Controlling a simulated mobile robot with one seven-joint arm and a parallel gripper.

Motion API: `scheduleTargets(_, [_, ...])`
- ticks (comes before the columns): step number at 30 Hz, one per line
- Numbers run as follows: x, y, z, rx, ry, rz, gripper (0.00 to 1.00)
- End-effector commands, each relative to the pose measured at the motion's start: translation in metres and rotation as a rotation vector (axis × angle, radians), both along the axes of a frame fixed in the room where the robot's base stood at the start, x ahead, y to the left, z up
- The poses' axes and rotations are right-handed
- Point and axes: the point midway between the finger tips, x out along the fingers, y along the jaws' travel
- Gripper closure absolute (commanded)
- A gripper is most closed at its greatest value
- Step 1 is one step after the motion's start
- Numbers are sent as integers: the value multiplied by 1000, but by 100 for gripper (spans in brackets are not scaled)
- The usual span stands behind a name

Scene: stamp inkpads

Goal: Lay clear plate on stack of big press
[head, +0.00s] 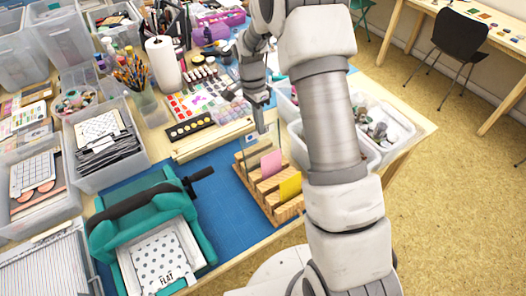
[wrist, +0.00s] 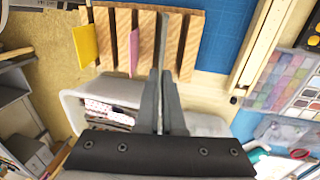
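The big press (head: 150,215) is teal with a dark handle and stands on the blue mat at the front left. On its bed lies a white stack (head: 160,262) with a dotted sheet marked "FLAT". The clear plate (head: 250,150) stands upright at the back of the wooden rack (head: 285,212), with a small blue label; it shows nearly edge-on in the wrist view (wrist: 162,40). My gripper (head: 261,122) is above the rack at the plate's top edge. In the wrist view its fingers (wrist: 162,76) are close together around the plate.
A pink plate (head: 271,163) and a yellow plate (head: 290,187) stand in the rack beside the clear one. Clear bins (head: 105,145) line the left. Blue mat (head: 228,205) lies bare between rack and press.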

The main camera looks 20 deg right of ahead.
Motion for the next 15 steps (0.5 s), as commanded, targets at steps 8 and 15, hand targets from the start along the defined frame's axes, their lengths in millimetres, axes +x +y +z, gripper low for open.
scheduleTargets(8, [3,1,19,0,-2,0,100])
scheduleTargets(15, [7,2,38,0,-2,0,100])
